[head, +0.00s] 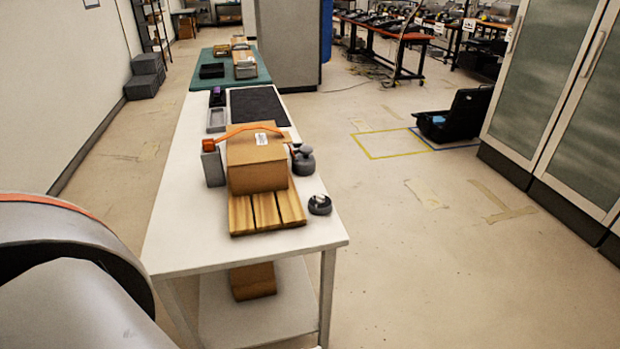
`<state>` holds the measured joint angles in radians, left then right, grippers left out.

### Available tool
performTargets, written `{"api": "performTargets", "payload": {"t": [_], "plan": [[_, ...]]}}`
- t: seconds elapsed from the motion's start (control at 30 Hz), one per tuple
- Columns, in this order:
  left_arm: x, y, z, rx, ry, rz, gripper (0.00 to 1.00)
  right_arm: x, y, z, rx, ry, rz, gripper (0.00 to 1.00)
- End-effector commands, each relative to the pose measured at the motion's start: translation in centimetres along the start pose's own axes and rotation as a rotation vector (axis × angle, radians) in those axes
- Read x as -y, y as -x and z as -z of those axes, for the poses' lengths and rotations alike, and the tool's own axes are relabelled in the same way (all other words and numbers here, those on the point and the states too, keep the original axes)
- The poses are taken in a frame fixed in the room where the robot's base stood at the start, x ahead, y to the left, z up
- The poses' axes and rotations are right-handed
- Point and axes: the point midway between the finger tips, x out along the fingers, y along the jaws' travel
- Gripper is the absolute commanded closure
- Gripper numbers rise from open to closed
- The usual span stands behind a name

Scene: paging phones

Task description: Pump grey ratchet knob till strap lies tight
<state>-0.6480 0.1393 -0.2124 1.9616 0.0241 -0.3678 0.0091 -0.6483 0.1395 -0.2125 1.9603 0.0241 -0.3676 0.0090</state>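A grey ratchet knob (303,158) stands at the right side of a brown cardboard box (257,165) on the white table. An orange strap (240,131) runs over the top of the box, from an orange piece on a grey block (212,165) at the left towards the knob. The strap appears to arch above the box top; how tight it is cannot be told for sure. The box rests on a wooden slatted pallet (268,213). Neither gripper shows; only part of my arm fills the lower left.
A small dark round object (319,204) lies right of the pallet. A black mat (258,106) and a grey tray (216,120) lie behind the box. Another box (253,281) sits on the lower shelf.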

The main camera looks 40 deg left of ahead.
Motion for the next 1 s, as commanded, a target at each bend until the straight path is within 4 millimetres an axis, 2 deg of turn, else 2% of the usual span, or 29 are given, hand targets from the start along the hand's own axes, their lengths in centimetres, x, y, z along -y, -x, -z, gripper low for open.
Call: {"api": "performTargets", "payload": {"t": [0.37, 0.4, 0.53, 1.0], "plan": [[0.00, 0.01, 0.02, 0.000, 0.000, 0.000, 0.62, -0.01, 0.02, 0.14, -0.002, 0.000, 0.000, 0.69], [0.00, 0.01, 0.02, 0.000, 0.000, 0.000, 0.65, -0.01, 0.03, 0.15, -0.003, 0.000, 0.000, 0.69], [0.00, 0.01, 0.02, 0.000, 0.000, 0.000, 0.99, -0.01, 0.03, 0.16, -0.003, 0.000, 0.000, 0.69], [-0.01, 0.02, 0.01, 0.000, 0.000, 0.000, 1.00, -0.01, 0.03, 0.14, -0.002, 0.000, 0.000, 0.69]]}}
